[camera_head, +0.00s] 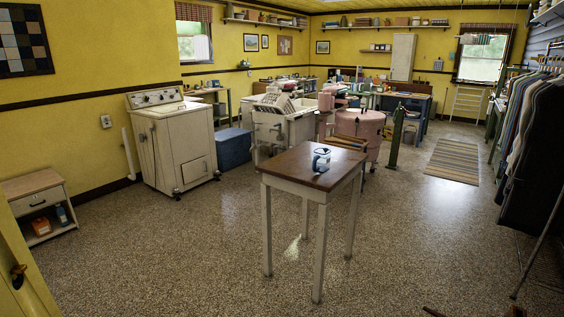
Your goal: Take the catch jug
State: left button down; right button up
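A small jug (321,159), pale with dark blue parts, stands upright on a small table (300,172) with a brown wooden top and pale legs. I take it for the catch jug; its finer details are too small to tell. It stands near the middle of the tabletop, with nothing else beside it there. Neither of my grippers shows in the view.
A white washer (172,142) stands at the left and a pink tub washer (361,128) behind the table. A clothes rack (530,130) lines the right side. Speckled floor (180,265) is open in front. Dark reddish pieces at the bottom right edge are unclear.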

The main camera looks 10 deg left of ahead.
aim_at(322, 160)
jog(key=u, duration=0.55)
jog(key=i, duration=2.35)
jog(key=z, duration=2.2)
jog(key=i, duration=1.7)
jog(key=u, duration=2.55)
